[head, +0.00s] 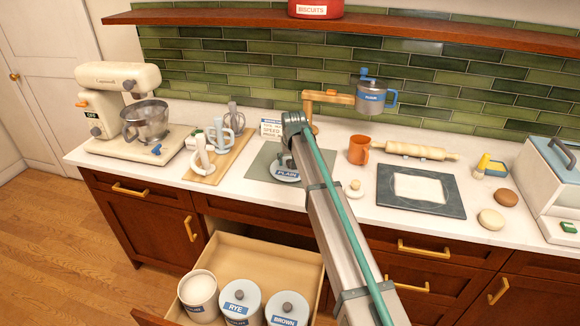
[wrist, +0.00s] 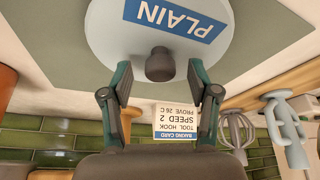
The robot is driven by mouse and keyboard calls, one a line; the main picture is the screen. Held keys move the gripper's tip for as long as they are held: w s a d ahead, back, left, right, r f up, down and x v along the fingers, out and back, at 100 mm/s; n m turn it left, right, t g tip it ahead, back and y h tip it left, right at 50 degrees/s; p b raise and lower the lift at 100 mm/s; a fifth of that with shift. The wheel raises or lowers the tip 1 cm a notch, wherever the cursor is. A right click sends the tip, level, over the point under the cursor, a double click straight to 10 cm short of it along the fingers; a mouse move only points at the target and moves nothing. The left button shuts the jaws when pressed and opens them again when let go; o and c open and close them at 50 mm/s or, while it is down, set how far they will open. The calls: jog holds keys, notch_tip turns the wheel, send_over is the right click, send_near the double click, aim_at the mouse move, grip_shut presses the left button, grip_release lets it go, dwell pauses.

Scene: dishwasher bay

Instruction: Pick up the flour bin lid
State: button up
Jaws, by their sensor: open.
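The flour bin lid (head: 286,174), a pale grey disc with a blue PLAIN label, lies on a grey-green mat (head: 262,163) on the counter. In the wrist view the lid (wrist: 108,32) shows upside down with its dark grey knob (wrist: 160,65). My gripper (wrist: 160,85) is open and empty, with one finger on each side of the knob and visible gaps to it. I cannot tell the exact height of the fingertips over the lid. In the head view my arm hides most of the gripper and part of the lid.
An open drawer holds an uncovered flour bin (head: 198,293) and bins with RYE (head: 240,297) and BROWN (head: 288,306) lids. A baking card (head: 271,129) stands behind the lid. Tools (head: 203,158) stand on a board to the left; an orange mug (head: 359,149) is right.

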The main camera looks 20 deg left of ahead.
jog(key=shift+w+a+f, duration=0.15)
jog(key=shift+w+f, duration=0.05)
jog(key=shift+f, duration=0.45)
grip_shut()
jog(key=shift+r, duration=0.2)
